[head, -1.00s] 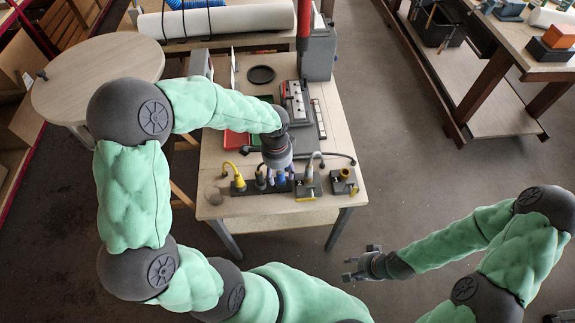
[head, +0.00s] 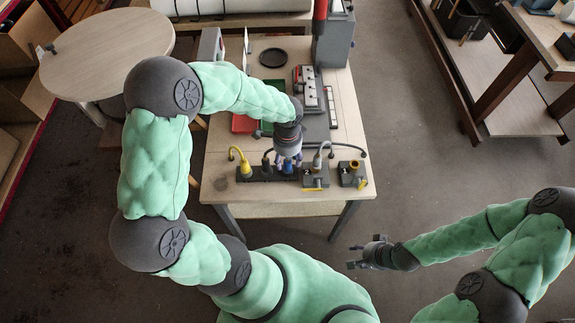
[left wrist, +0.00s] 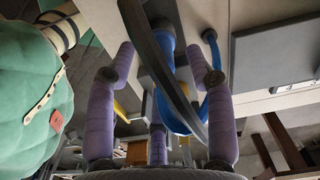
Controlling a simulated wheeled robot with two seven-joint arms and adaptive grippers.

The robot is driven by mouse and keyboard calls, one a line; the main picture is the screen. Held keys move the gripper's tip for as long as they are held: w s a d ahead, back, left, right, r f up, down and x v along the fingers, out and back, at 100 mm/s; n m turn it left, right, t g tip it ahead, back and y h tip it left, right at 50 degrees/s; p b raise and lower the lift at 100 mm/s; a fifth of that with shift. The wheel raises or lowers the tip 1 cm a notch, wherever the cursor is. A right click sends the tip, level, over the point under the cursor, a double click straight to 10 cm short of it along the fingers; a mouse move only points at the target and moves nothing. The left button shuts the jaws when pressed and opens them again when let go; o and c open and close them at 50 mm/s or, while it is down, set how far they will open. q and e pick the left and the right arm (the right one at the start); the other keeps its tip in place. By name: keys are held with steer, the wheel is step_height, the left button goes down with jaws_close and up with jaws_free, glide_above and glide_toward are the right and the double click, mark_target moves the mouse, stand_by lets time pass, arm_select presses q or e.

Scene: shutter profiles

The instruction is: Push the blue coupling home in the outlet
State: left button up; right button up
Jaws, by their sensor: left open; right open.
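The blue coupling (head: 288,168) stands in the row of plugs on the dark outlet strip (head: 262,176) near the table's front edge. My left gripper (head: 288,157) is directly above it, open, with its purple fingers pointing down. In the left wrist view the blue coupling (left wrist: 165,50) and its blue hose (left wrist: 211,75) lie between the spread fingers of my left gripper (left wrist: 160,58). A dark band crosses in front and hides part of the coupling. I cannot tell how deep it sits in the outlet. My right gripper (head: 360,256) is open and empty, off the table's front right.
A yellow plug (head: 245,169) and a dark plug (head: 266,167) stand left of the coupling. Grey boxes with yellow parts (head: 315,178) (head: 352,174) stand to the right. A red tray (head: 243,123) and a black disc (head: 273,57) are further back.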

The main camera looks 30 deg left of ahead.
arm_select(q)
step_height(320, 180, down, 3)
steer(key=shift+f+b, duration=0.15)
steer(key=shift+b, duration=0.25)
jaws_close()
